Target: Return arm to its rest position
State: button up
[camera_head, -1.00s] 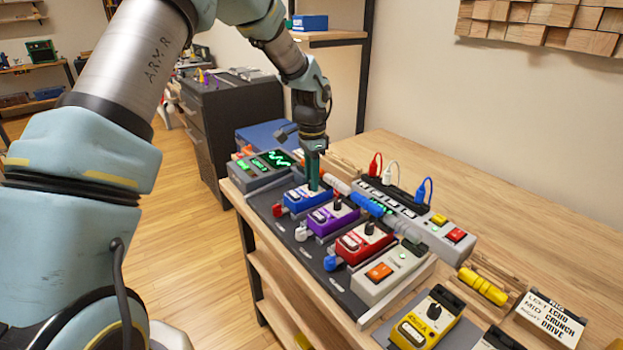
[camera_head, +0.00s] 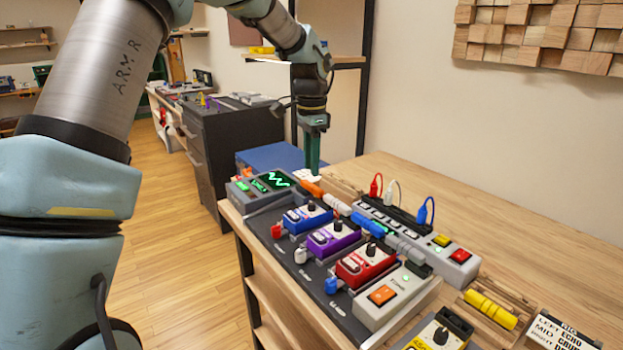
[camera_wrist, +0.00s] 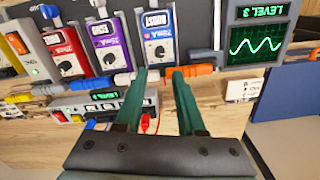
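My gripper (camera_head: 312,168) hangs pointing down above the back of the pedal bench, behind the blue pedal. In the wrist view my gripper (camera_wrist: 160,78) shows two green fingers apart with nothing between them. The blue pedal (camera_head: 306,217), purple pedal (camera_head: 333,238) and red pedal (camera_head: 365,264) stand in a row on a dark board (camera_head: 290,262). The blue pedal also shows in the wrist view (camera_wrist: 157,38), just beyond the fingertips.
A grey unit with a green wave screen (camera_head: 270,182) stands at the board's far end. A yellow pedal (camera_head: 440,335) is at the front. The table's right side (camera_head: 500,215) is clear.

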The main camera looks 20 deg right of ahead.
jog(key=shift+r, duration=0.2)
dwell(0.3)
jog(key=s+a+f+n, duration=0.15)
jog(key=a+n, duration=0.75)
jog(key=a, duration=1.4)
jog(key=s+a+f+n+t, duration=0.1)
jog(key=s+a+f+n, duration=0.2)
jog(key=s+a+n, duration=0.5)
jog(key=s+a, duration=0.1)
jog(key=a, duration=0.5)
jog(key=shift+s+a+t, duration=0.2)
jog(key=shift+s+t, duration=0.1)
jog(key=shift+s, duration=0.05)
